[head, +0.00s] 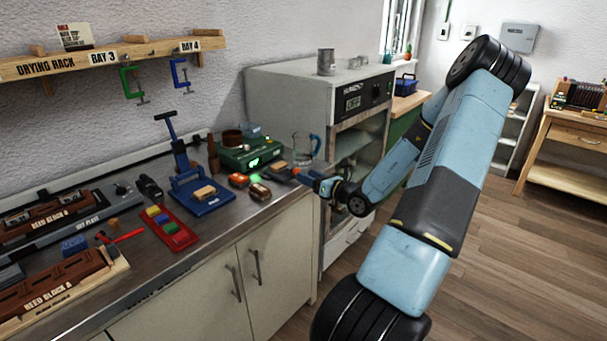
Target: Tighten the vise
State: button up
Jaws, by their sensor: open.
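No part is plainly labelled as the vise. A blue tool with an upright post and T-shaped handle (188,178) stands on the metal bench, with a small tan block (204,193) on its base. Further left, a red-handled lever (122,237) sits by a small blue block (74,245) at Reed Block A (62,280); I cannot tell whether these form a vise. My gripper (303,177) is small in view at the bench's right end, well right of both. It is open, and I see nothing held in it. Its fingertips are hard to make out.
Near my gripper are a green box (250,155), a glass jug (303,149) and small orange-green items (259,191). A red tray (170,228) of colored blocks lies at mid-bench. Clamps (132,85) hang from the rack above. A humidity cabinet (290,90) stands behind.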

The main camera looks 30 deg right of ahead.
aim_at(296, 172)
jog(key=shift+x, duration=1.85)
jog(key=c, duration=1.1)
